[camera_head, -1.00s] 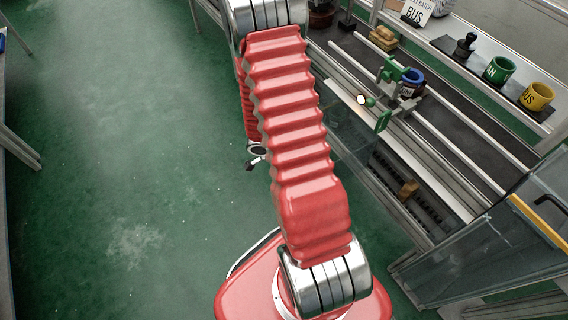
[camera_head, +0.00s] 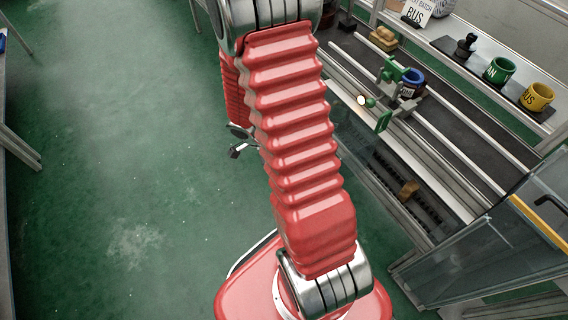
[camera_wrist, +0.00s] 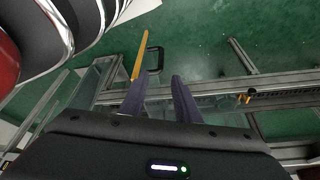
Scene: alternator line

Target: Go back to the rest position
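My gripper (camera_wrist: 158,82) shows in the wrist view with its two dark fingers apart and nothing held between them. Beyond the fingers are a yellow-edged frame with a black handle and the green floor. In the head view my red, ribbed arm rises from the base and folds over at its top. A small dark part at the end of the arm (camera_head: 240,143) shows left of the ribbed sleeve, over the open floor; its fingers cannot be made out there.
The line's bench (camera_head: 440,120) runs along the right, with a green fixture (camera_head: 392,72) holding a blue-rimmed part (camera_head: 413,78). Green (camera_head: 499,70) and yellow (camera_head: 537,96) cups stand on the shelf. A clear yellow-edged panel (camera_head: 490,255) stands lower right. Floor to the left is clear.

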